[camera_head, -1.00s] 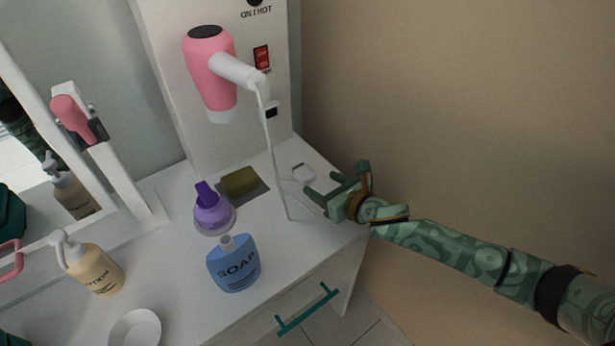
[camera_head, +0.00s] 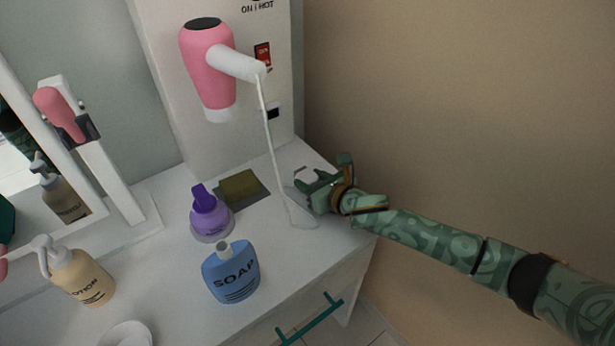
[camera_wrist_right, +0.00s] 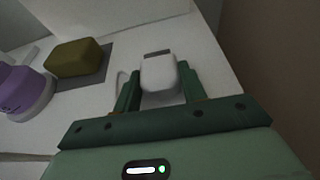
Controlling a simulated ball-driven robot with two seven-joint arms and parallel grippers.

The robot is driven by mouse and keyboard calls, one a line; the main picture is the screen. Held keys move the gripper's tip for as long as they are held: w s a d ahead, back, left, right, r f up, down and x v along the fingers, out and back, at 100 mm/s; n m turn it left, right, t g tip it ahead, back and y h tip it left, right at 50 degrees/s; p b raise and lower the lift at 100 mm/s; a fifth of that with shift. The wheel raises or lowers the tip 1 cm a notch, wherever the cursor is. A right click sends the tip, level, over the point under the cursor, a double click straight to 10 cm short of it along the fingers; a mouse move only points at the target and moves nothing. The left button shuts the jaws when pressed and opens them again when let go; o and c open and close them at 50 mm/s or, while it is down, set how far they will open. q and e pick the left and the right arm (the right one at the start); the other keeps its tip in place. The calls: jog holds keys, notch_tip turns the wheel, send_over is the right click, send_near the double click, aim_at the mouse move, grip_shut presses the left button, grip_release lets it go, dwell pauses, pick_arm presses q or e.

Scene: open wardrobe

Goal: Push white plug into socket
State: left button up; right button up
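The white plug (camera_wrist_right: 159,74) lies on the white counter, with its grey end pointing away from my wrist. In the head view the plug (camera_head: 304,173) is partly hidden behind my gripper. My right gripper (camera_head: 309,186) is low over the counter. In the right wrist view its open fingers (camera_wrist_right: 159,90) stand on either side of the plug, with a narrow gap visible at the right finger. A white cord (camera_head: 272,140) hangs from the pink hair dryer (camera_head: 208,65) to the counter. The socket (camera_head: 272,113) is a small dark opening low on the wall panel. My left gripper is not in view.
A green sponge (camera_head: 240,186) on a dark mat, a purple bottle (camera_head: 209,214), a blue soap bottle (camera_head: 231,272) and a lotion bottle (camera_head: 80,276) stand left of my gripper. A red switch (camera_head: 262,56) is above the socket. The brown wall is at right.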

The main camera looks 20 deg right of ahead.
jog(key=shift+s+d+p, duration=0.2)
jog(key=shift+s+p, duration=0.15)
jog(key=shift+s, duration=0.2)
jog(key=shift+s+d+p, duration=0.2)
jog(key=shift+s+p, duration=0.15)
jog(key=shift+s, duration=0.2)
jog(key=shift+c, duration=0.4)
jog(key=shift+s+d+p, duration=0.25)
jog(key=shift+s+p, duration=0.05)
jog(key=shift+s, duration=0.35)
jog(key=shift+s+d+p, duration=0.2)
jog(key=shift+s+p, duration=0.1)
jog(key=shift+s, duration=0.3)
